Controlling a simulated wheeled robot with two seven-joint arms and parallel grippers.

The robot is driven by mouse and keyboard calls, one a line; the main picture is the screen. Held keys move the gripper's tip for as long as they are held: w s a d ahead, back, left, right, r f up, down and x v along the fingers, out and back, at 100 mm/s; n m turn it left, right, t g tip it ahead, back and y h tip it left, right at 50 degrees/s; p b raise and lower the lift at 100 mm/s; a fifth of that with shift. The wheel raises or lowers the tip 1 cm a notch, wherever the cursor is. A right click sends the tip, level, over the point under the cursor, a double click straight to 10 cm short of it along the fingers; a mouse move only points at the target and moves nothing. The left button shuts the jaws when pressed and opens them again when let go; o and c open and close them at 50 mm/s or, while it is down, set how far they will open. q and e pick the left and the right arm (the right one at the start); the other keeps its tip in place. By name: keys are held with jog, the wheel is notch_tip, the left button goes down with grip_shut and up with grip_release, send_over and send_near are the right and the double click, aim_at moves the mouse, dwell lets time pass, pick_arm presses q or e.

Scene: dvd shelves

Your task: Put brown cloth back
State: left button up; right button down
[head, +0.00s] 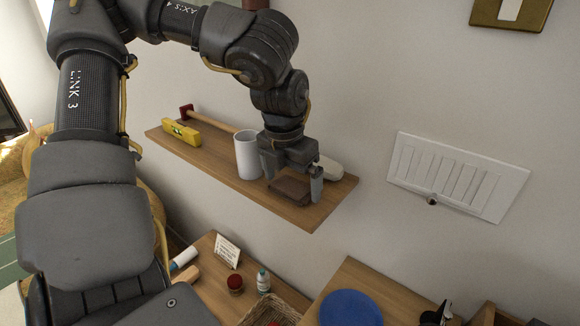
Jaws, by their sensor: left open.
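The brown cloth (290,190) looks like a small, flat, dark brown piece. It is on the wooden wall shelf (225,180), toward its right end. My left gripper (294,185) is open, pointing down at the shelf, with its fingers at the brown cloth. Part of the cloth is hidden behind the gripper, and I cannot tell whether the fingers touch it. My right gripper is not in view.
A white cylinder (247,155) stands close left of the gripper. A yellow level (181,133) and a red-headed mallet (187,111) lie farther left. A pale object (329,168) is behind the gripper. Below are a bottle (263,281), a sign (227,250) and a blue round thing (350,308).

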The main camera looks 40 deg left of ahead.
aim_at(286, 189)
pick_arm(q)
jog(key=shift+r+b, duration=0.3)
jog(key=shift+r, duration=0.15)
notch_tip(286, 189, up, 11)
jog(key=s+b, duration=0.1)
jog(key=shift+s+b, duration=0.3)
jog(key=shift+s, duration=0.1)
jog(key=shift+d, duration=0.15)
